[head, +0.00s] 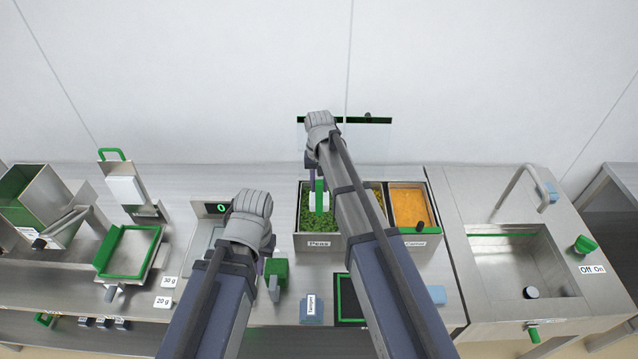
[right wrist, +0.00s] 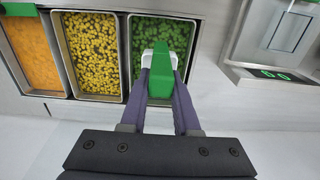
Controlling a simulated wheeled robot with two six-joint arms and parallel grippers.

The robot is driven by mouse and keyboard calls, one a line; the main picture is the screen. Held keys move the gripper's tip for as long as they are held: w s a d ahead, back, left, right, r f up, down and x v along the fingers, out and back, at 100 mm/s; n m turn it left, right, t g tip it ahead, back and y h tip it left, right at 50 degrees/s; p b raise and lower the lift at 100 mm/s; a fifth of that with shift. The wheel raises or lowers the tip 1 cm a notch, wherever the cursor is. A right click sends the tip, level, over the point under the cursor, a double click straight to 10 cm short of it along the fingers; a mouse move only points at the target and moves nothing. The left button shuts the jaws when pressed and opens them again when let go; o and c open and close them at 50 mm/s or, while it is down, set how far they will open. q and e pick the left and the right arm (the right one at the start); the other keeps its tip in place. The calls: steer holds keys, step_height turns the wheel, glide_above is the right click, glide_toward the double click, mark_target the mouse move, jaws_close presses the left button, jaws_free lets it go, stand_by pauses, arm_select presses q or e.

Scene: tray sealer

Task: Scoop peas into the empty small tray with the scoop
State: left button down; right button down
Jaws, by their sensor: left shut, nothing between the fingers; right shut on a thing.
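My right gripper (right wrist: 160,84) is shut on the scoop's green handle (right wrist: 162,72). Green peas (right wrist: 158,42) fill that bin. My left gripper (head: 262,264) is shut and empty, beside a green block with a grey handle (head: 277,272). A dark, green-rimmed rectangle (head: 341,300) lies at the counter front, partly behind my right arm. I cannot tell whether it is the empty small tray.
Corn (right wrist: 94,40) and carrot (head: 411,206) bins stand beside the peas. A scale (head: 205,235) is left of the bins. A green-rimmed holder (head: 129,252) is further left. A blue tamper block (head: 312,309) is at the front, and a sink (head: 515,265) is at right.

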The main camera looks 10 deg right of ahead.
mark_target(319, 208)
steer(key=shift+f+b, duration=5.5)
steer(key=shift+f, duration=0.15)
steer(key=shift+r, duration=0.1)
step_height(319, 208, up, 11)
steer(key=p, duration=1.1)
steer(key=shift+r, duration=0.1)
